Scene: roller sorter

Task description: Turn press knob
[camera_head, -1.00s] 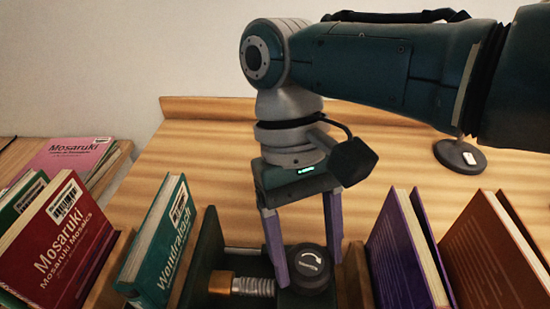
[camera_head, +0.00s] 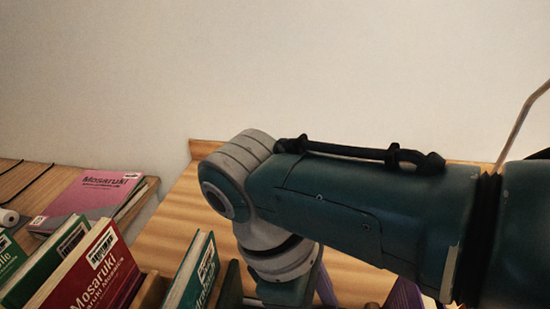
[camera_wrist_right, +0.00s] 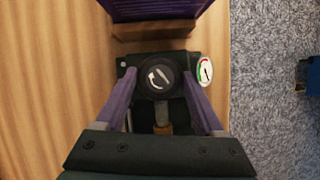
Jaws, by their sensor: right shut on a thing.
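The press knob (camera_wrist_right: 159,77) is a round black knob with a white curved arrow, seen from above in the right wrist view. It sits on a dark green press frame (camera_wrist_right: 125,66). My right gripper (camera_wrist_right: 158,78) has its two purple fingers on either side of the knob and is shut on it. In the head view the knob is out of the picture; only my right arm and a bit of a purple finger (camera_head: 326,288) show at the bottom. My left gripper is not in view.
A round gauge (camera_wrist_right: 206,72) with green and red marks sits right of the knob. A purple book (camera_wrist_right: 160,9) stands beyond a wooden block (camera_wrist_right: 155,31). Red (camera_head: 95,270), teal (camera_head: 196,272) and pink (camera_head: 85,196) books are at left in the head view.

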